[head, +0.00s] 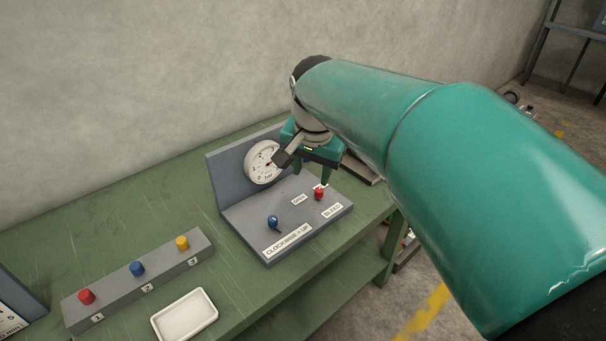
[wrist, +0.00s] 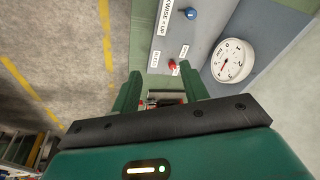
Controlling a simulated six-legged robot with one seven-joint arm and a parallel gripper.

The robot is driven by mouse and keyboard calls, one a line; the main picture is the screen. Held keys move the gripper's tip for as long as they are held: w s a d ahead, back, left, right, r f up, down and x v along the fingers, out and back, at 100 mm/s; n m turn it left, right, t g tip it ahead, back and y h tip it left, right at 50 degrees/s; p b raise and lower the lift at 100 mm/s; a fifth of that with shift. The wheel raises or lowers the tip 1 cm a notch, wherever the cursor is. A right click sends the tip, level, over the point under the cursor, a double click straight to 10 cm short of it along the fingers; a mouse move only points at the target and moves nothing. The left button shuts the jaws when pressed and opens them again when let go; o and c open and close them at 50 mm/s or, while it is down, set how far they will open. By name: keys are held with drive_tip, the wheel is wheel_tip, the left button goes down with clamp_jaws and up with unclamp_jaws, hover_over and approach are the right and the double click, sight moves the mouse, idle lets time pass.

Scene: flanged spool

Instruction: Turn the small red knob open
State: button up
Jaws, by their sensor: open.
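The small red knob (head: 319,194) stands on the right part of a grey panel base (head: 240,222), near labels reading "BLEED" and "OPEN". It also shows in the wrist view (wrist: 172,64), just beyond the fingers and roughly in line with the gap between them. My gripper (head: 326,176) is open and empty, above the right end of the panel, close to the red knob. In the wrist view its two green fingers (wrist: 162,84) are spread apart. I see no contact between fingers and knob.
A blue knob (head: 272,222) sits left of the red one, by a "CLOCKWISE = UP" label. A round gauge (head: 262,162) stands on the panel's back plate. A grey block (head: 140,284) with red, blue and yellow buttons and a white tray (head: 185,315) lie left on the green table (head: 160,190).

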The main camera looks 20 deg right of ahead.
drive_tip(key=w+d+f+m+g, duration=0.1)
drive_tip(key=w+d+f+m, duration=0.25)
drive_tip(key=w, duration=0.45)
drive_tip(key=m+g, duration=0.2)
drive_tip(key=m, duration=0.4)
hover_over(318, 190)
wheel_tip(318, 190, down, 7)
drive_tip(key=shift+y, duration=0.4)
wheel_tip(318, 190, down, 13)
drive_tip(key=shift+f, duration=0.1)
clamp_jaws()
